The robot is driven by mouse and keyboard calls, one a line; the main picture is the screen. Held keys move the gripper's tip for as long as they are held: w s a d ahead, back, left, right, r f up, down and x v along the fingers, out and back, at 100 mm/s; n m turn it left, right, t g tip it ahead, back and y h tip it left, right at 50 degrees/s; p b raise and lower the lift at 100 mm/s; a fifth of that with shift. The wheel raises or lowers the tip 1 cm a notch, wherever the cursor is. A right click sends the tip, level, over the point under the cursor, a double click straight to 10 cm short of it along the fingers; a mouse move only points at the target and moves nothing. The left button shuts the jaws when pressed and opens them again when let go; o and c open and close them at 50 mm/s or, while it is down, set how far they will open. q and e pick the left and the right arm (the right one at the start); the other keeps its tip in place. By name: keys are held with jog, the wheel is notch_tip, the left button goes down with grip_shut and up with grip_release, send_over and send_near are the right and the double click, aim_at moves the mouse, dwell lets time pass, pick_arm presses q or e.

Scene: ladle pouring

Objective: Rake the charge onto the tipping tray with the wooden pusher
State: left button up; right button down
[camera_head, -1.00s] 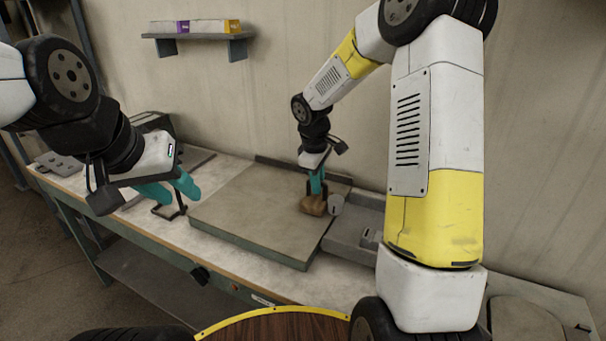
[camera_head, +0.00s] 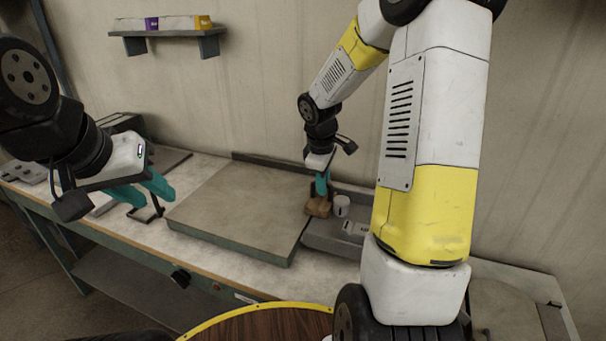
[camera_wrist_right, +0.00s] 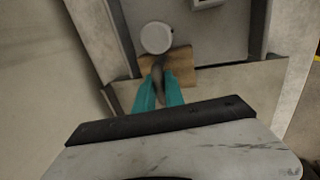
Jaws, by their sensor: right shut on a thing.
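The charge, a small pale grey cylinder (camera_head: 342,205), stands upright at the slab end of the grey tipping tray (camera_head: 331,243). It also shows in the right wrist view (camera_wrist_right: 156,38), over the tray's grey floor (camera_wrist_right: 218,38). My right gripper (camera_head: 321,192) is shut on the wooden pusher (camera_head: 318,208), a brown block at the slab's right edge. In the right wrist view the pusher (camera_wrist_right: 183,66) is right beside the charge, apparently touching it. My left gripper (camera_head: 156,200) is open and empty, left of the slab.
A broad, flat grey slab (camera_head: 240,208) lies on the bench, bare on top. A dark wire stand (camera_head: 149,213) is near my left gripper. A small pale fitting (camera_head: 354,228) sits in the tray. A wall shelf (camera_head: 170,35) holds boxes.

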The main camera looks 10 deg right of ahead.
jog(key=shift+s+d, duration=0.8)
jog(key=shift+d, duration=0.45)
jog(key=shift+s+d, duration=0.85)
jog(key=shift+d, duration=0.35)
jog(key=shift+s+d, duration=0.8)
jog(key=shift+d, duration=0.45)
jog(key=shift+w+a, duration=0.65)
jog(key=shift+a, duration=0.35)
jog(key=shift+r, duration=0.4)
jog(key=w+v, duration=0.1)
jog(key=v, duration=0.5)
jog(key=shift+w+r, duration=0.15)
jog(key=shift+w, duration=0.1)
